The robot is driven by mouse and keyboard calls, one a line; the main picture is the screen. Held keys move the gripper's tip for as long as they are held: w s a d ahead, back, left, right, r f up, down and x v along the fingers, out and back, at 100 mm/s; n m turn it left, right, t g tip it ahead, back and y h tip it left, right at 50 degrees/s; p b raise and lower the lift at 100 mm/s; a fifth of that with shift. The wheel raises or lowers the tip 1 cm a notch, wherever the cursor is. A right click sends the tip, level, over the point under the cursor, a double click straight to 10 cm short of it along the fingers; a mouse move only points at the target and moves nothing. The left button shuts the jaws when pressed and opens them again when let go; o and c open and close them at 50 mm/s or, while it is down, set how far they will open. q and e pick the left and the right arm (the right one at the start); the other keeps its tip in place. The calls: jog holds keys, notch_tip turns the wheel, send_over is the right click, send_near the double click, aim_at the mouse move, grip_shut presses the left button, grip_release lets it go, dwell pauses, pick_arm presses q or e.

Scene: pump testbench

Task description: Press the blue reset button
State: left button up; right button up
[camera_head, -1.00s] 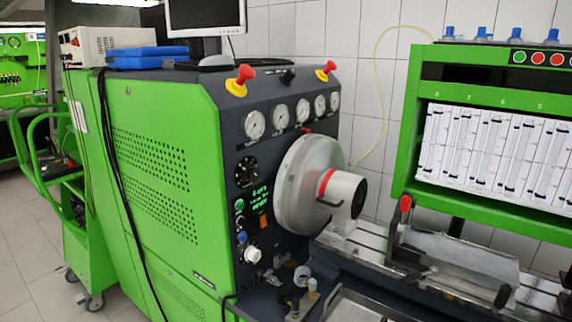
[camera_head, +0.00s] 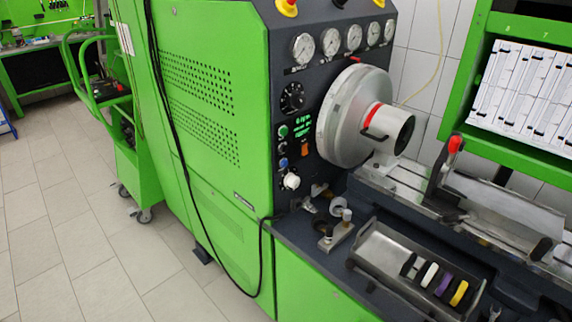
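The blue reset button (camera_head: 283,162) is a small round button on the dark front panel (camera_head: 272,95) of the green test bench. It sits below a green button (camera_head: 283,131) and above a white knob (camera_head: 291,181). A lit green display (camera_head: 303,128) and an orange switch (camera_head: 305,148) are to its right. Nothing covers the blue button. Neither of my grippers shows in this view.
A large silver flywheel (camera_head: 345,115) sticks out right of the panel. A metal tray (camera_head: 385,250) with several coloured rings lies on the bench bed. A black cable (camera_head: 190,180) hangs down the green side. The tiled floor (camera_head: 80,240) at left is clear.

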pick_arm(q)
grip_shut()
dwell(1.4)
